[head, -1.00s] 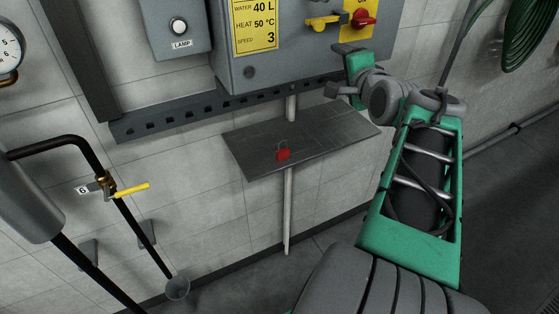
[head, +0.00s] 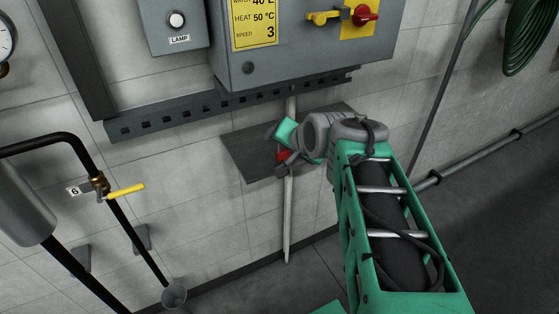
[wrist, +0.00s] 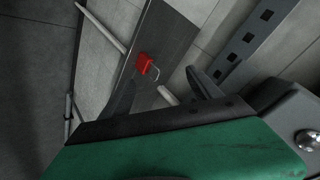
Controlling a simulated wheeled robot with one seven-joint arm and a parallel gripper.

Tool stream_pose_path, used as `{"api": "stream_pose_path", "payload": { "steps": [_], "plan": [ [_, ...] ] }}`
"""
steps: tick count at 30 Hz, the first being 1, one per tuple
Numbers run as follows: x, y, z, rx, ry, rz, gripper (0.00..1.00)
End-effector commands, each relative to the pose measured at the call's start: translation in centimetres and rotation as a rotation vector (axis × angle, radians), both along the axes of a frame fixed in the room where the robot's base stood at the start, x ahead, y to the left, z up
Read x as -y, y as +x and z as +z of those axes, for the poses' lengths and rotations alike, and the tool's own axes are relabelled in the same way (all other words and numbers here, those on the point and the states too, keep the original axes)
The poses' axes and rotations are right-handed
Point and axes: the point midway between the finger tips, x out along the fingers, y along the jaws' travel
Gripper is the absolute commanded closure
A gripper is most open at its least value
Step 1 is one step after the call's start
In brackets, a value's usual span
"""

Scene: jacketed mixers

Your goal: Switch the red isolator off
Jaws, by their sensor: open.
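The red isolator (head: 364,15) is a red knob on a yellow plate at the right of the grey control box, at the top of the head view. It is too small to tell its setting. My gripper (head: 285,165) is well below it, over the dark shelf, partly hidden by my wrist. In the wrist view my gripper (wrist: 165,90) has its two dark fingers apart with nothing held. A red padlock (wrist: 145,63) with a metal shackle lies on the shelf just beyond the fingers; it also shows partly behind my gripper in the head view (head: 284,156).
The grey control box (head: 290,55) overhangs the back of the shelf (head: 248,160). A yellow lever (head: 322,18) sits left of the isolator. A slotted rail (head: 180,112) runs under the box. A pipe with a yellow-handled valve (head: 125,191) stands at the left.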

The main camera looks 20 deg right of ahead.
Motion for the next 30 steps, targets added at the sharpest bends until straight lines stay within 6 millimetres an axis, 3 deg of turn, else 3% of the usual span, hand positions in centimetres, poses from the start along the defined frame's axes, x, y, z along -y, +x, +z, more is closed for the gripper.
{"api": "stream_pose_path", "payload": {
  "steps": [6,23,26,30],
  "plan": [
    [-1.9,-1.0,-2.2,-0.070,-0.053,0.077,0.27],
    [-2.1,-1.3,-2.6,-0.095,-0.110,0.137,0.27],
    [-1.7,-3.2,-4.4,-0.200,-0.205,0.235,0.27],
    [-0.6,-8.0,-8.5,-0.404,-0.280,0.335,0.27]
  ]
}}
